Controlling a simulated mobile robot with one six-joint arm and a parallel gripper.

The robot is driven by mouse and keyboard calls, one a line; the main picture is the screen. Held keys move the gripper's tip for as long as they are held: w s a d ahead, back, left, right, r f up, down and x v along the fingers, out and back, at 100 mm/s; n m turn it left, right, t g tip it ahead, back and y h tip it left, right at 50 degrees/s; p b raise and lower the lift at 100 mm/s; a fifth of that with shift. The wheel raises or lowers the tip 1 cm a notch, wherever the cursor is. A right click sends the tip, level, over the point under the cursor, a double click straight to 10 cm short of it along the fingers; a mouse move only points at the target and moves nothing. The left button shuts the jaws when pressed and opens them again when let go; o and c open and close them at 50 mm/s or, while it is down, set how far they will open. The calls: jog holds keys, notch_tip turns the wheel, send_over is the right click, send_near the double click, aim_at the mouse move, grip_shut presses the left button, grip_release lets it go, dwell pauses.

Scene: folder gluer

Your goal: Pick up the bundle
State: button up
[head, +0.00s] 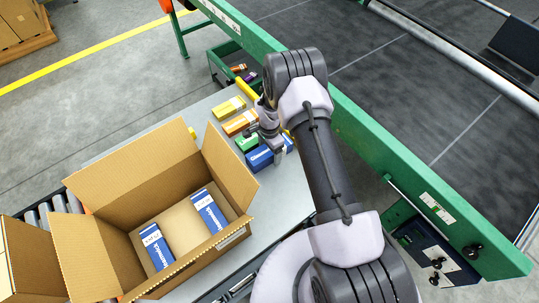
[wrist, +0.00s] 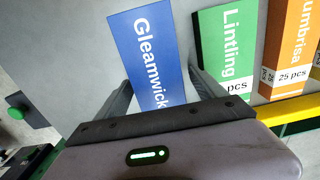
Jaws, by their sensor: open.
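A blue bundle labelled Gleamwick (head: 260,159) lies on the grey table, at the near end of a row of coloured bundles. My gripper (head: 277,150) is over it, pointing down. In the wrist view the blue bundle (wrist: 148,50) shows between the two fingers of my open gripper (wrist: 162,80), one on each side. The near end of the bundle is hidden by the gripper body. I cannot tell whether the fingers touch it. Two more blue bundles (head: 208,211) (head: 157,246) lie inside the open cardboard box (head: 160,186).
A green Lintling bundle (wrist: 225,45) is close beside the right finger. An orange Umbrisa bundle (wrist: 290,50) and a yellow bundle (head: 228,107) are beyond it. A green bin (head: 218,72) stands behind. The green conveyor frame (head: 400,170) runs along the right.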

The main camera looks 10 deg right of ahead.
jog(key=shift+r, duration=0.15)
jog(key=shift+c, duration=1.1)
grip_shut()
